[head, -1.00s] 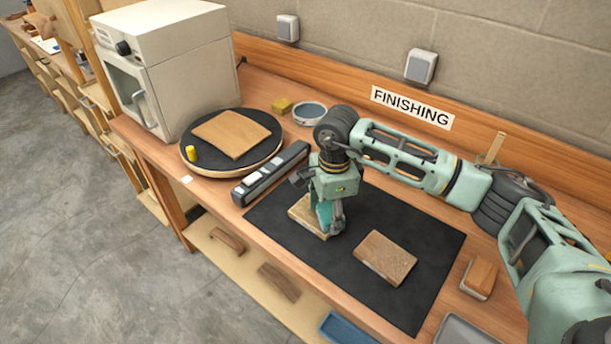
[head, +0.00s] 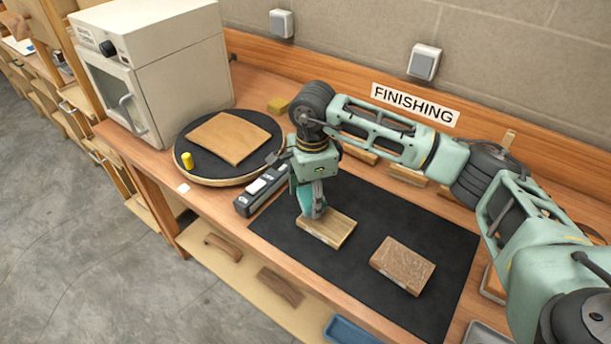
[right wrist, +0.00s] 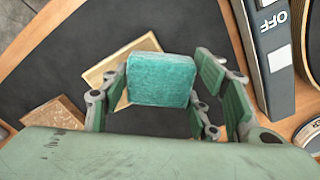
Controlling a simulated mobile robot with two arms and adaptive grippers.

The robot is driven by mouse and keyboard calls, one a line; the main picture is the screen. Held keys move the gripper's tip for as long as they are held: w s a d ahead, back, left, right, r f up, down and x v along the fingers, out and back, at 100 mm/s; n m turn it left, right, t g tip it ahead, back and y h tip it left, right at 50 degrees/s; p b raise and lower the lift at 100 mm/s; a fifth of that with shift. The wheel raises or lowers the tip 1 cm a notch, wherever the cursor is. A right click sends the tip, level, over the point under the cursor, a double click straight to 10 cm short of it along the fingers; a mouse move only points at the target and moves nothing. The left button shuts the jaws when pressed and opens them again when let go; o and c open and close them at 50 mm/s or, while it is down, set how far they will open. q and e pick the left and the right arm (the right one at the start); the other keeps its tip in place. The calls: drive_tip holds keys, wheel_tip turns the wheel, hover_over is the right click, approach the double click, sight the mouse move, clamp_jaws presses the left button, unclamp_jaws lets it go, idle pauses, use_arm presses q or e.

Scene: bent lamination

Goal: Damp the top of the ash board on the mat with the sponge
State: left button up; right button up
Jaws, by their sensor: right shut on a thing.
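My right gripper (head: 313,208) is shut on a teal sponge (head: 303,199), which fills most of the right wrist view's middle (right wrist: 162,80). It holds the sponge at the left end of a pale board, likely the ash board (head: 338,233), on the dark mat (head: 363,213). The pale board also shows behind the sponge in the right wrist view (right wrist: 104,72). Whether the sponge touches its top is hard to tell. A browner, speckled board (head: 403,265) lies apart on the mat to the right. My left gripper is not in view.
A round turntable (head: 187,172) with a curved board (head: 228,138) and yellow cylinder (head: 187,160) stands left, beside a white oven (head: 160,75). A grey bar marked OFF (head: 262,192) lies between turntable and mat. Bare mat separates the two boards.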

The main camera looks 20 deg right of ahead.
drive_tip(key=r, duration=0.1)
drive_tip(key=s+r+p, duration=0.1)
drive_tip(key=shift+d+r, duration=0.2)
drive_tip(key=shift+r, duration=0.2)
drive_tip(key=shift+w+r, duration=0.1)
drive_tip(key=shift+r, duration=0.25)
drive_tip(key=shift+w+a+r+p, duration=0.1)
drive_tip(key=shift+w+r+p, duration=0.05)
drive_tip(key=shift+r+p, duration=0.5)
drive_tip(key=shift+r, duration=0.55)
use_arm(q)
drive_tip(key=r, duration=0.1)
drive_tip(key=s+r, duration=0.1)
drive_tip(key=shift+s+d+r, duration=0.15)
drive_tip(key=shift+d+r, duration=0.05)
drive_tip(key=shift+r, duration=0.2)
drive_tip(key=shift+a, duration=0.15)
